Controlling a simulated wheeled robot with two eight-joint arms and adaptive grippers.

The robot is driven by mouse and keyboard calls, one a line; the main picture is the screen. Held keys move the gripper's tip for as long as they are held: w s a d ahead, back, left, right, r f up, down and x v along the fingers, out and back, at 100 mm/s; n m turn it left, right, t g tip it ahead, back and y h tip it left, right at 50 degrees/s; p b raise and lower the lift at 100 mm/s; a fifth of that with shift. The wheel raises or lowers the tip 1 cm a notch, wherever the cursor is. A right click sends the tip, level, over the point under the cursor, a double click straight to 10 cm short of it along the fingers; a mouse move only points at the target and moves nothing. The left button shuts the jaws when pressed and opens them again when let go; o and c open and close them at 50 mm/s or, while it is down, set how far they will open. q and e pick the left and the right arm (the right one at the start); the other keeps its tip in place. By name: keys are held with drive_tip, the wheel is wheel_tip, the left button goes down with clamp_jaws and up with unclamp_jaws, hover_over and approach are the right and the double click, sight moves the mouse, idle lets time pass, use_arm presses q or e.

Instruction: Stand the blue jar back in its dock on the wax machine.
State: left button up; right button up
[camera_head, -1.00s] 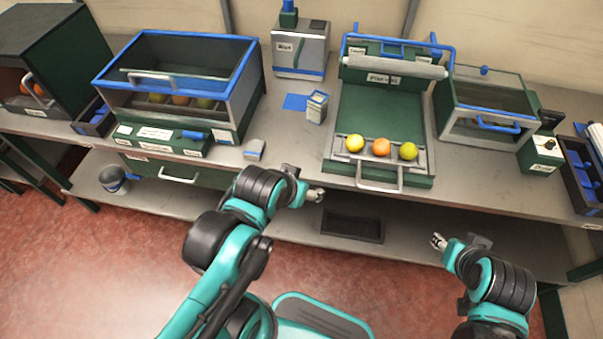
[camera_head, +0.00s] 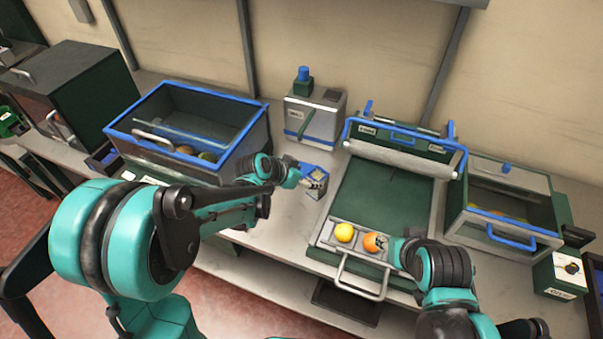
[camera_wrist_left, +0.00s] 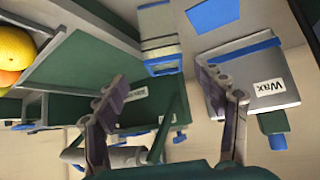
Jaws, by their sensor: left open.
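The jar (camera_head: 320,181), pale with blue trim, stands on the bench in front of the wax machine (camera_head: 322,120), partly hidden by my left gripper (camera_head: 313,182). In the left wrist view the jar (camera_wrist_left: 159,38) lies just ahead of and between the open fingers of my left gripper (camera_wrist_left: 162,78), not clasped. The wax machine (camera_wrist_left: 262,85) with its "Wax" label is at the right there. A flat blue patch (camera_wrist_left: 212,13) lies beside the jar. Whether the patch is the dock I cannot tell. My right gripper (camera_head: 384,244) is at the fruit tray; its fingers are unclear.
A green press with a roller (camera_head: 385,195) stands right of the jar, with fruit on its front tray (camera_head: 335,232). A blue-rimmed bin (camera_head: 125,130) is at the left. A glass-fronted box (camera_head: 455,220) is at the right. Bench space around the jar is narrow.

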sight(315, 176)
use_arm(q)
drive_tip(key=shift+w+f, duration=0.2)
drive_tip(key=shift+w+d+f, duration=0.1)
drive_tip(key=shift+w+f, duration=0.1)
drive_tip(key=shift+f, duration=0.1)
drive_tip(key=b+x, duration=0.1)
drive_tip(key=x, duration=0.2)
drive_tip(key=b+x, duration=0.2)
drive_tip(key=x, duration=0.2)
drive_tip(key=shift+w+r, duration=0.25)
drive_tip(key=shift+r, duration=0.1)
drive_tip(key=shift+s, duration=0.1)
drive_tip(key=c, duration=1.5)
drive_tip(key=shift+c, duration=0.2)
drive_tip(key=shift+r, duration=0.1)
